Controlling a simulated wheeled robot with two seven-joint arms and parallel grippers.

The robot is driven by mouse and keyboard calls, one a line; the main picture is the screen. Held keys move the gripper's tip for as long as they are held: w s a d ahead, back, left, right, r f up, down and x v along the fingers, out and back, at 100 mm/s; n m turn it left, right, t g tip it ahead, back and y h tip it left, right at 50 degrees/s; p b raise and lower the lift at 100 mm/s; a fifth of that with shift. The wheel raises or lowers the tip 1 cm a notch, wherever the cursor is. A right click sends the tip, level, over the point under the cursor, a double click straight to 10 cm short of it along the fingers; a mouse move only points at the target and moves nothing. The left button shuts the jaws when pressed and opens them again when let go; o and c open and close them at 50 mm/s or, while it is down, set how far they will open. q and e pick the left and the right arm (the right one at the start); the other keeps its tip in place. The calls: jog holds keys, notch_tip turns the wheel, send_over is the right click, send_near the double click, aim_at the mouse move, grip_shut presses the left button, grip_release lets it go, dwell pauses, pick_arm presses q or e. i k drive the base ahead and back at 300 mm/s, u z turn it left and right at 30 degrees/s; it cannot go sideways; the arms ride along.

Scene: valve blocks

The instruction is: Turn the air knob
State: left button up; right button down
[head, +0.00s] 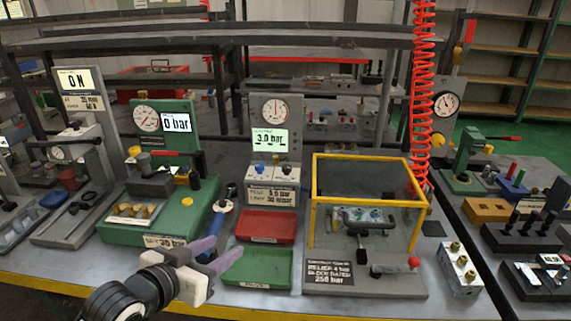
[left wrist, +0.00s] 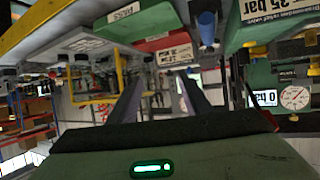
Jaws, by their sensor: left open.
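The middle station has a round gauge (head: 275,110), a screen (head: 270,140) reading 3.0 bar and a grey box (head: 272,184) with a label. A blue knob (head: 260,168) sits on top of this box, beside smaller knobs. I cannot read which knob is marked air. My left gripper (head: 228,245) is open and empty, low in front of the station, near the green tray and apart from the knobs. Its two fingers also show in the left wrist view (left wrist: 162,90), which is upside down. My right gripper is not in view.
A red tray (head: 267,227) and a green tray (head: 258,268) lie before the station. A blue-handled tool (head: 222,226) stands close to my fingers. A green block station (head: 150,222) is on the left, and a yellow-framed guard box (head: 313,200) on the right.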

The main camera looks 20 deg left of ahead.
aim_at(287, 169)
jog(key=i, duration=0.9)
